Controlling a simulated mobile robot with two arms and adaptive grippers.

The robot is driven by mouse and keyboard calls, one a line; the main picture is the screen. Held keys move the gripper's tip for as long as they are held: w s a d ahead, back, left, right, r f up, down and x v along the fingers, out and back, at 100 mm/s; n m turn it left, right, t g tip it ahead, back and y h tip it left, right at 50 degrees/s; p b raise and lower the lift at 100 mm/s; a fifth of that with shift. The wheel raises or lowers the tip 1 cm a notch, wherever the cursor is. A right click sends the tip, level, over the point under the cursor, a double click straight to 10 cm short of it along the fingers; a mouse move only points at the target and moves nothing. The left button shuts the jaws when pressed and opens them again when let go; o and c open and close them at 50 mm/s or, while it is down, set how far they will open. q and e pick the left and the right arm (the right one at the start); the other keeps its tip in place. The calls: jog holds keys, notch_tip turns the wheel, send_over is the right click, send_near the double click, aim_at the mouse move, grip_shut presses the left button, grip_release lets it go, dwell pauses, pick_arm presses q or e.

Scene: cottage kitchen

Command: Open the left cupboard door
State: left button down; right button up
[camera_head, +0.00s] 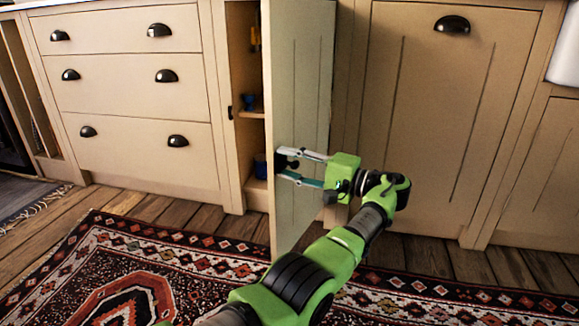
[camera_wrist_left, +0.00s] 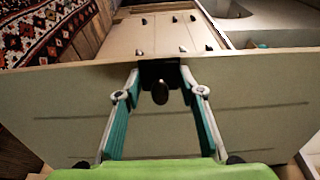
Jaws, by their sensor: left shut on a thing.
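The cupboard door (camera_head: 300,60) is a pale panel standing swung out from the cabinet front, with the cupboard interior (camera_head: 246,60) showing to its left. My left gripper (camera_head: 284,166) reaches the door's outer face from the right and is shut on the dark handle near the door's free edge. In the left wrist view, the gripper (camera_wrist_left: 160,78) has its two fingers on either side of the black handle (camera_wrist_left: 160,92) at the top edge of the door (camera_wrist_left: 70,110). The hinge side is partly hidden. My right gripper is in neither view.
Drawers (camera_head: 130,75) with dark cup pulls are left of the opening. A closed cupboard door (camera_head: 430,130) stands to the right. Small blue items (camera_head: 260,165) sit inside the cupboard. A patterned rug (camera_head: 200,270) covers the wooden floor in front.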

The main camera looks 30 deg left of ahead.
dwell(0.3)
pick_arm(q)
jog(key=c, duration=1.4)
grip_release()
jog(key=shift+o, duration=0.2)
